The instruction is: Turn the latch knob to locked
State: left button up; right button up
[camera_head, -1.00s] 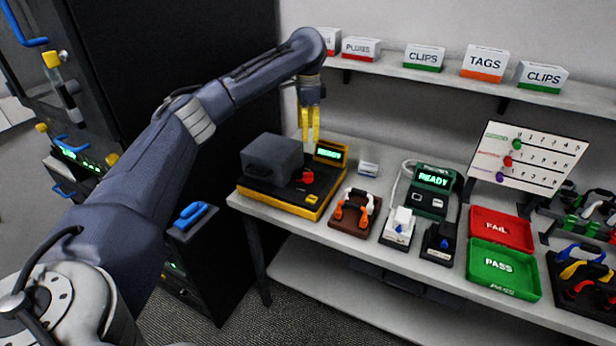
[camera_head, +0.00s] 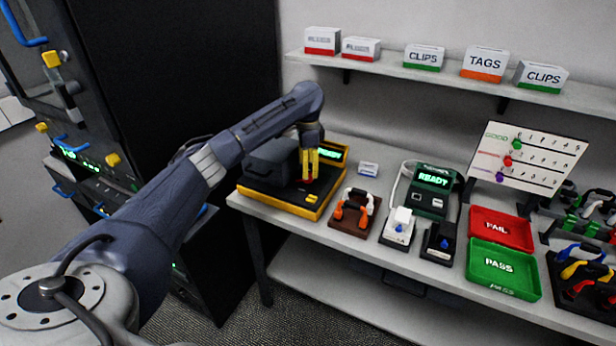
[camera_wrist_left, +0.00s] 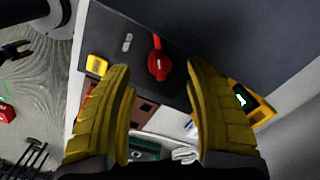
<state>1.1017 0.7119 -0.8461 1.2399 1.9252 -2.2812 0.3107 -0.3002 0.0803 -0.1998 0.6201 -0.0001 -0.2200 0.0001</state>
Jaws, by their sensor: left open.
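The red latch knob (camera_wrist_left: 158,66) sits on the dark top of the yellow-edged machine (camera_head: 277,200). In the left wrist view the knob shows just beyond and between the fingertips, with its narrow pointer toward the top of the picture. My left gripper (camera_head: 308,181) points down over the knob. It also shows in the left wrist view (camera_wrist_left: 160,80), with its yellow fingers apart and nothing held. In the head view the fingers hide most of the knob. Whether the fingers touch it I cannot tell. My right gripper is not in view.
The machine's grey box-shaped cover (camera_head: 268,162) stands just left of the gripper, and its small display (camera_head: 331,152) is behind. A brown block with an orange-and-white cable (camera_head: 354,208) lies to the right. Red FAIL (camera_head: 500,228) and green PASS (camera_head: 503,268) trays are further right.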

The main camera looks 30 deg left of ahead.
pick_arm(q)
jog(key=shift+f, duration=2.1)
grip_shut()
